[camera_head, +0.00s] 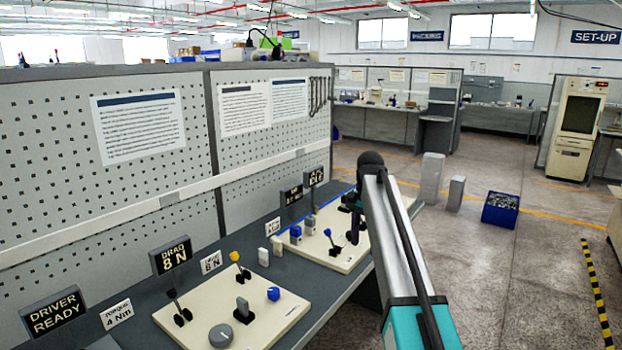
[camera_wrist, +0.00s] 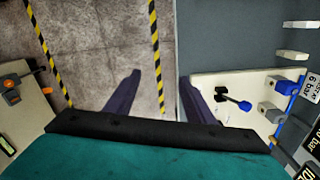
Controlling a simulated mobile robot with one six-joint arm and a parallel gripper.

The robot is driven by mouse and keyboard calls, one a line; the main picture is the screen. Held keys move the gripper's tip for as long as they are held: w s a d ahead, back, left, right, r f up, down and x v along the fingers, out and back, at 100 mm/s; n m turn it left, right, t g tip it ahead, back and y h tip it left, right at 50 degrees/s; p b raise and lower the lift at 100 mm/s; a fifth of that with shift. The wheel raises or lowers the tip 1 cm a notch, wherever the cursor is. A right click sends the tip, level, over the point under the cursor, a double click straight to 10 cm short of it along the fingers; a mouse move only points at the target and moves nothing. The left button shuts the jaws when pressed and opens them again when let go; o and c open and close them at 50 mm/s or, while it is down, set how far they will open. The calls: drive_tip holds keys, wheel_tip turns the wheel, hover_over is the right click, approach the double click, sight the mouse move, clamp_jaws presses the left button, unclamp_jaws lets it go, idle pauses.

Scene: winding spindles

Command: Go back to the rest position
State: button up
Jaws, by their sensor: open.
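My gripper (camera_wrist: 160,92) shows in the wrist view with its two purple fingers wide apart and nothing between them. Below it in that view lie bare floor and the edge of the grey bench. In the head view my arm reaches away from the lower right, and the purple gripper (camera_head: 352,203) shows only in part beside the arm, near the far cream panel (camera_head: 341,262). I cannot tell its exact height above the panel. In the wrist view a cream panel (camera_wrist: 205,84) with a dark lever and blue knobs lies right of the fingers.
The near cream panel (camera_head: 187,337) carries levers, a grey knob and a blue knob. Signs stand along the bench, including DRIVER READY (camera_head: 54,313) and DRAG 8 N (camera_head: 171,255). A pegboard wall (camera_head: 150,185) backs the bench.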

drive_tip(key=s+f+g, duration=0.2)
drive_tip(key=s+f, duration=0.4)
drive_tip(key=f, duration=0.7)
drive_tip(key=s+f+g, duration=0.2)
drive_tip(key=s+f, duration=0.5)
drive_tip(key=f, duration=0.6)
drive_tip(key=s+f+g, duration=0.1)
drive_tip(key=s+f, duration=0.5)
drive_tip(key=f, duration=0.8)
drive_tip(key=s+f+n, duration=0.3)
drive_tip(key=s+f, duration=0.3)
drive_tip(key=s, duration=0.6)
drive_tip(key=s+f+n, duration=0.3)
drive_tip(key=s+f, duration=0.3)
drive_tip(key=s, duration=0.6)
drive_tip(key=s+f+n, duration=0.4)
drive_tip(key=s+f, duration=0.2)
drive_tip(key=s, duration=0.6)
drive_tip(key=shift+s+d+f+g, duration=0.15)
drive_tip(key=shift+d+g, duration=0.15)
drive_tip(key=shift+g, duration=0.1)
